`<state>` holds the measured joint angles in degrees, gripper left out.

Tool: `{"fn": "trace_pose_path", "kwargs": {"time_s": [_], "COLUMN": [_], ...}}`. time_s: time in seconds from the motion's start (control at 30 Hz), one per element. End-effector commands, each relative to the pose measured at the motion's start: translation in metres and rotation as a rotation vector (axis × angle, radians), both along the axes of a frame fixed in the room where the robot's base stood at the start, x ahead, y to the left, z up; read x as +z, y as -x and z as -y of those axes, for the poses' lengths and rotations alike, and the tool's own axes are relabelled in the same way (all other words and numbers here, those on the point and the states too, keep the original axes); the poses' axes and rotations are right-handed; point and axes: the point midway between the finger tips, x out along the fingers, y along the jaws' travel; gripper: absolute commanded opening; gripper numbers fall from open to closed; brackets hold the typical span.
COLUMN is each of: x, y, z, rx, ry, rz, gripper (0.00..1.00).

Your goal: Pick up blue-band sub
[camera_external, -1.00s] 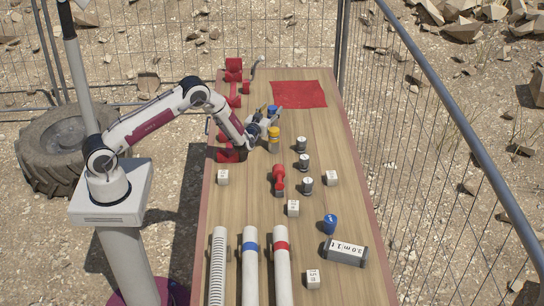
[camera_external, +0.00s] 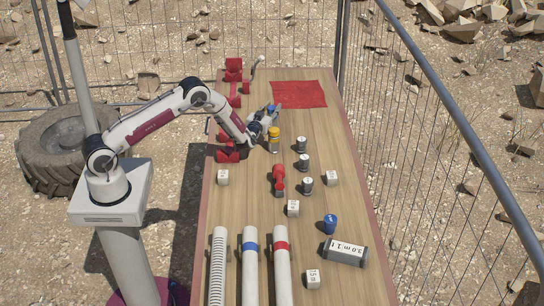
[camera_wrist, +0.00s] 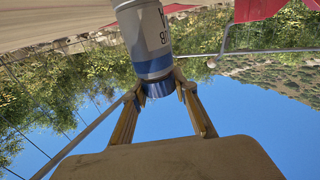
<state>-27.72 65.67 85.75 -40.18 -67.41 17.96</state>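The blue-band sub (camera_wrist: 150,42) is a pale grey-white cylinder with dark lettering and a blue band at its end. In the wrist view it fills the top middle, and its far end is cut off by the picture edge. My gripper (camera_wrist: 160,88) has its two fingertips against opposite sides of the blue end, shut on it. In the external view my gripper (camera_external: 270,118) is low over the upper left part of the table, and only a little blue of the sub shows beside the fingers.
A yellow-topped can (camera_external: 274,146) stands just in front of my gripper. Several silver-topped cans, white cubes and a red dumbbell-shaped piece (camera_external: 279,179) stand nearby on the wooden table (camera_external: 340,160). A red mat (camera_external: 299,94) lies behind, clear. Red fittings (camera_external: 229,152) line the left edge.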

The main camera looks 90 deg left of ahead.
Motion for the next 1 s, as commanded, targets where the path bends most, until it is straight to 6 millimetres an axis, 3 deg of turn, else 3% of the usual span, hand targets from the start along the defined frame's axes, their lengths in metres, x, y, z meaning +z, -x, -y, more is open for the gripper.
{"fn": "trace_pose_path", "kwargs": {"time_s": [0.53, 1.0], "x": [0.009, 0.063], "y": [-0.001, 0.000], "z": [0.000, 0.000], "rx": [0.000, 0.001], "ry": [-0.002, -0.003], "rz": [0.002, 0.005], "gripper": [0.00, 0.00]}}
